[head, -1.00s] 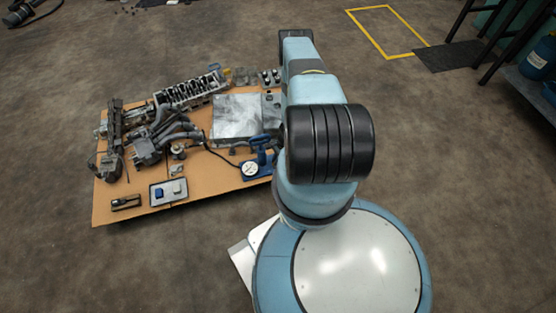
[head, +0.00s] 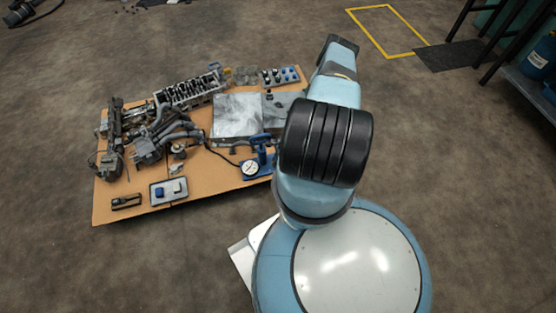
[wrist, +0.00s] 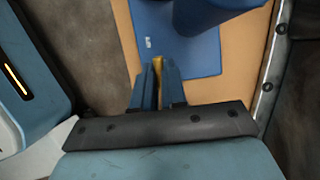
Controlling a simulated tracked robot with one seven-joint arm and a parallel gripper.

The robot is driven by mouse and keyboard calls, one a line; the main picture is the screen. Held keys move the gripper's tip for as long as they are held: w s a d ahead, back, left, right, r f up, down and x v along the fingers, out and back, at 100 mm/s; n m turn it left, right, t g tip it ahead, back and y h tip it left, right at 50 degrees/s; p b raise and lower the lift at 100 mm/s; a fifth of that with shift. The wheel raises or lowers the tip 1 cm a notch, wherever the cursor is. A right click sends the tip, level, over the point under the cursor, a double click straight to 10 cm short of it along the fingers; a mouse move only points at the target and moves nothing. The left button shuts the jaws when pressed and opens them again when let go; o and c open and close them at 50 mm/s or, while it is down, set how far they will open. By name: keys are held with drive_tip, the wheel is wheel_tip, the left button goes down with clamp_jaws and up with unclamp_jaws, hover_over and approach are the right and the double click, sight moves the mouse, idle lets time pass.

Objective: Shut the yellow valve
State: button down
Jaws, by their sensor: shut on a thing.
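In the wrist view, a narrow yellow piece, the yellow valve (wrist: 157,76), shows between the two blue fingers of my gripper (wrist: 158,64). The fingers are closed on it from both sides. It lies over a blue base plate (wrist: 205,56), below a blue body (wrist: 208,14). Most of the valve is hidden by the fingers. In the head view, a blue device (head: 262,158) with a round white gauge (head: 249,168) stands at the board's near right edge. My gripper and the valve are hidden there by my arm.
A tan board (head: 218,185) carries a grey metal plate (head: 237,115), engine parts (head: 187,90) and hoses. A small tray (head: 168,190) lies near its front edge. A box with knobs (head: 281,76) sits at the back right. Open floor surrounds the board.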

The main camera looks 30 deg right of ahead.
drive_tip(key=shift+s+a+f, duration=0.1)
drive_tip(key=shift+s+a, duration=0.3)
drive_tip(key=c, duration=1.3)
unclamp_jaws()
drive_tip(key=shift+w, duration=0.1)
drive_tip(key=shift+o, duration=0.6)
drive_tip(key=shift+d, duration=0.1)
drive_tip(key=shift+w+d, duration=0.1)
drive_tip(key=v, duration=1.3)
drive_tip(key=shift+d+r, duration=0.2)
drive_tip(key=shift+r, duration=0.1)
